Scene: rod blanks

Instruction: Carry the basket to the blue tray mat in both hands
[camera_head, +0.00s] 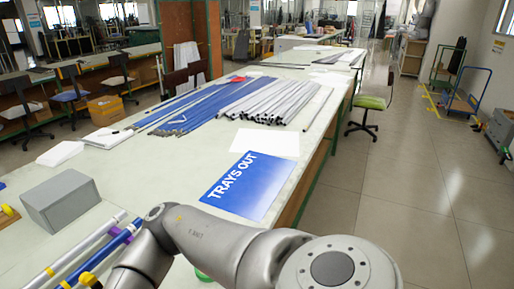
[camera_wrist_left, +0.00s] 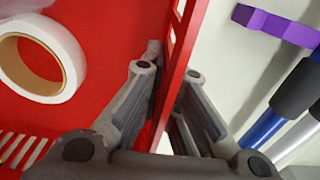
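The blue tray mat (camera_head: 248,185), marked TRAYS OUT, lies flat and bare on the table near its right edge in the head view. The basket does not show in the head view. In the left wrist view, the red basket (camera_wrist_left: 100,100) has a roll of white tape (camera_wrist_left: 40,58) inside. My left gripper (camera_wrist_left: 170,68) straddles a red basket wall, one finger inside and one outside, and its fingers look closed on it. Its tips are partly hidden by the wall. My right gripper is in neither view. One of my arms crosses the bottom of the head view.
A grey box (camera_head: 62,200) stands at the left of the table. White and blue rods (camera_head: 85,255) lie at the lower left, by a purple piece (camera_wrist_left: 275,25). A white sheet (camera_head: 265,142) and bundles of blue and grey rods (camera_head: 265,100) lie beyond the mat.

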